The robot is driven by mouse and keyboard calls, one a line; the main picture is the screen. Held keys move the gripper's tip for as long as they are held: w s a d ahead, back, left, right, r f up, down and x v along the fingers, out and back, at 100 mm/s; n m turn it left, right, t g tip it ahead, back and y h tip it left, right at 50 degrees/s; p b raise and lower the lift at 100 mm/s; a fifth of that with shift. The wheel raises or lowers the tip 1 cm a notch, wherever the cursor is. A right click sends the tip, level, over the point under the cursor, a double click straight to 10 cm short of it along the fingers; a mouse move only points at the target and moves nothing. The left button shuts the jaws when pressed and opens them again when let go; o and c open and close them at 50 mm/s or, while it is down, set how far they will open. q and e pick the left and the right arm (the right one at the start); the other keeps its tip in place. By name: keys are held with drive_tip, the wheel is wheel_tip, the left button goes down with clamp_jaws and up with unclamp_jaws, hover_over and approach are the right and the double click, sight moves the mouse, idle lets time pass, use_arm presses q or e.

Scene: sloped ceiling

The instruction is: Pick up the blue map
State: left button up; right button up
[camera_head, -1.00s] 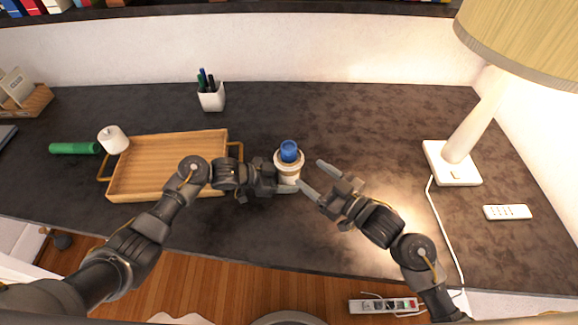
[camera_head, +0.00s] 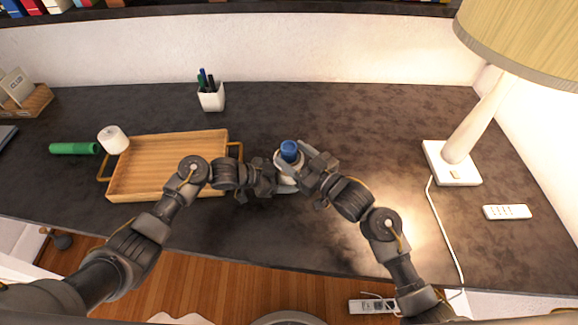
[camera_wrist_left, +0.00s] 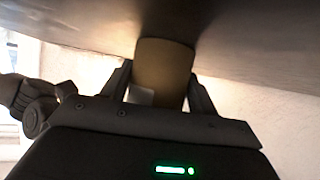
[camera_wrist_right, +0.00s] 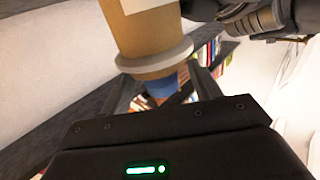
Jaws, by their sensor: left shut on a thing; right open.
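The blue map (camera_head: 289,149) looks like a short blue roll standing upright in the top of a tan tube with a pale collar (camera_head: 277,160). My left gripper (camera_head: 281,180) is shut on the tan tube, which also shows between its fingers in the left wrist view (camera_wrist_left: 163,70). My right gripper (camera_head: 303,163) is open, with its fingers at the tube's top. In the right wrist view, which is turned over, the blue roll (camera_wrist_right: 162,87) shows between the open fingers, beside the grey collar (camera_wrist_right: 155,60). I cannot tell whether they touch it.
A pen cup (camera_head: 211,98) stands behind. A lamp (camera_head: 460,150) and a remote (camera_head: 507,212) are at the right. The desk's middle right is clear.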

drive_tip(key=x, duration=0.3)
drive_tip(key=shift+w+a, duration=0.25)
drive_tip(key=shift+w, duration=0.1)
drive_tip(key=c, duration=1.3)
wheel_tip(320, 180, up, 18)
hover_over(285, 149)
drive_tip(key=w, duration=0.2)
use_arm(q)
drive_tip(key=o, duration=0.9)
drive_tip(key=shift+c, duration=0.2)
